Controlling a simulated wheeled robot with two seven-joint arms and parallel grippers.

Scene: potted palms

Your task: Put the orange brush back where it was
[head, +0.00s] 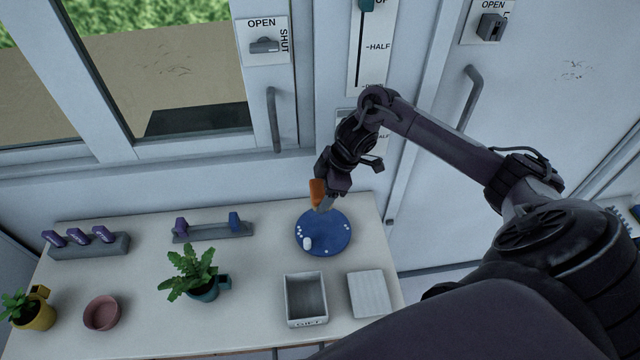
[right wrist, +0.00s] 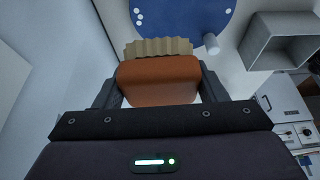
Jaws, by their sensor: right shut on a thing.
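My right gripper (head: 326,197) is shut on the orange brush (head: 317,189), over the blue round plate (head: 340,238). In the right wrist view the brush's orange body (right wrist: 158,82) sits between the two fingers, with tan bristles pointing away from the gripper. A grey rack (head: 209,233) stands left of the plate at the back of the table. My left gripper is not in view.
White dots and a small white piece (head: 307,243) are on the plate. A grey open box (head: 305,321) and a pale block (head: 368,295) are in front. A fern in a teal pot (head: 204,292), a pink bowl (head: 101,313) and a rack of purple items (head: 88,249) stand left.

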